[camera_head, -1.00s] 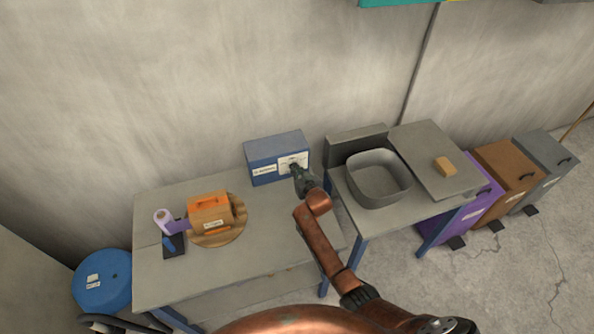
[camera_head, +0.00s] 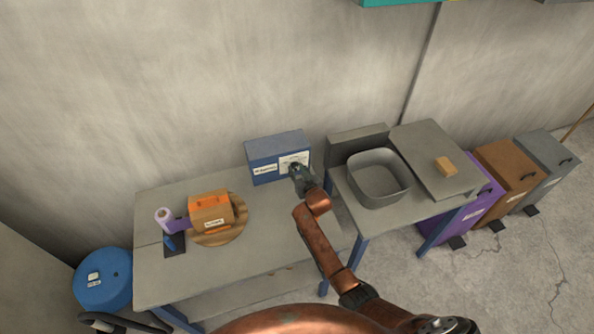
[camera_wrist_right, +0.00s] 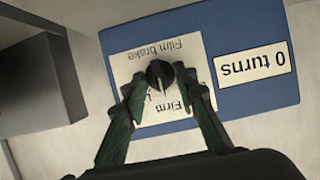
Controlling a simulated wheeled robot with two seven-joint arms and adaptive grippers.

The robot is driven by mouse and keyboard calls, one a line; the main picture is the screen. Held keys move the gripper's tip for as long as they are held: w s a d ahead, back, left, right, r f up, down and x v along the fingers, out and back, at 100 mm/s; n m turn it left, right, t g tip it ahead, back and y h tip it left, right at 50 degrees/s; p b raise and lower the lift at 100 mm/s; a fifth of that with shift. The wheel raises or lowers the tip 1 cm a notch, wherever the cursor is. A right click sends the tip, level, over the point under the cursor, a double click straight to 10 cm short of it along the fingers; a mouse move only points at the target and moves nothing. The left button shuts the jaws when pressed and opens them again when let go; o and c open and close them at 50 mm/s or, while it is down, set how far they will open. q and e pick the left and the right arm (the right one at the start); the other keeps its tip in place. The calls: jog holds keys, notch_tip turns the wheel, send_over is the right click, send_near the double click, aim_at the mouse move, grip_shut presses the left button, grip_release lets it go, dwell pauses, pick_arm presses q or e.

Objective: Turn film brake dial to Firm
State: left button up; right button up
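The film brake dial (camera_wrist_right: 159,74) is a small black knob with a pale pointer mark, on a white label (camera_wrist_right: 190,48) on the front of a blue box (camera_head: 275,147). In the right wrist view the label is upside down; it reads "Film brake" and "Firm", and other lettering is partly hidden. In the head view this gripper (camera_head: 299,173) is at the box's front and covers the dial. My left gripper is not in view.
A "0 turns" plate (camera_wrist_right: 252,65) sits beside the label. On the table (camera_head: 245,240) are an orange-brown carton (camera_head: 210,212) on a round wooden board and a purple film roll (camera_head: 165,218). A grey tub (camera_head: 378,178) stands on the right-hand table. The table between carton and arm is clear.

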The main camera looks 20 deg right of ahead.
jog(key=shift+s, duration=0.15)
jog(key=v, duration=1.1)
jog(key=shift+s+r, duration=0.25)
jog(key=shift+s, duration=0.05)
